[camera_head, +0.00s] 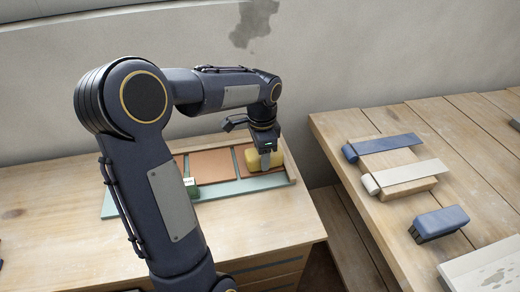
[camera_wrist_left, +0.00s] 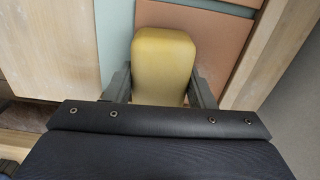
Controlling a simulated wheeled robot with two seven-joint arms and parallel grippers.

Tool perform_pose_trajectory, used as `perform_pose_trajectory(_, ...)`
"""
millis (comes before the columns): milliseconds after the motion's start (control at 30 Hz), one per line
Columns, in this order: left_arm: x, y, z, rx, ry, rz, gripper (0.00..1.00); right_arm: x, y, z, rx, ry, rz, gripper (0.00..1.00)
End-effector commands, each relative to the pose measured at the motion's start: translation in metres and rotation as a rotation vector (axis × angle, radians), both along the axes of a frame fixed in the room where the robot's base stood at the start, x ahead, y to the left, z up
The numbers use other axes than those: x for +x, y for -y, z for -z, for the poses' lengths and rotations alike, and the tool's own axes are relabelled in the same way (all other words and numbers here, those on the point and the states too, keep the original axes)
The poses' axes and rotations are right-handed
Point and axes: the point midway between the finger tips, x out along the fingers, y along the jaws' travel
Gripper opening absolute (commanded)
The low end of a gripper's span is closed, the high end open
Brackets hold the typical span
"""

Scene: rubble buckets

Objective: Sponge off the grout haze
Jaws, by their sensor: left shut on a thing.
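A yellow sponge (camera_head: 278,158) is held by my left gripper (camera_head: 265,164) at the right-hand tile of a tiled panel. The panel has a pale green border (camera_head: 240,186) and terracotta tiles (camera_head: 211,164). In the left wrist view, the sponge (camera_wrist_left: 163,58) sits between the two fingers (camera_wrist_left: 162,88), over the border and a terracotta tile (camera_wrist_left: 222,50). I cannot tell whether its underside touches the tile. A pale speckled mark shows on the tile beside the right finger; the rest is hidden under sponge and gripper. My right gripper is out of view.
A small green block (camera_head: 192,189) stands on the panel, left of the sponge. A wooden rail (camera_head: 291,168) edges the panel's right end. Across a gap, a slatted table (camera_head: 350,122) holds blue and cream flat tools, a blue brush-like block (camera_head: 438,222) and a speckled grey slab (camera_head: 485,268).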

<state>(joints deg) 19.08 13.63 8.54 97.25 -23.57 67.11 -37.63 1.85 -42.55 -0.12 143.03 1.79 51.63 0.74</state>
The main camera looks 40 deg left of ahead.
Motion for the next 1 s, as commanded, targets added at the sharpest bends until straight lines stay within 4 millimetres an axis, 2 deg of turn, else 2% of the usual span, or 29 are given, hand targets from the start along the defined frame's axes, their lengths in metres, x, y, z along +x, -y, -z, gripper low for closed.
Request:
perform_pose_trajectory(200,-0.01,0.013,0.001,0.0,0.001,0.001,0.31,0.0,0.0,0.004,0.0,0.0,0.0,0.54)
perform_pose_trajectory(400,-0.012,0.016,0.001,-0.001,-0.001,-0.001,0.31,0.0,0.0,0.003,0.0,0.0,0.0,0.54)
perform_pose_trajectory(1000,0.012,-0.016,0.002,0.001,-0.001,-0.001,0.31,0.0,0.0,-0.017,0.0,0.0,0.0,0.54)
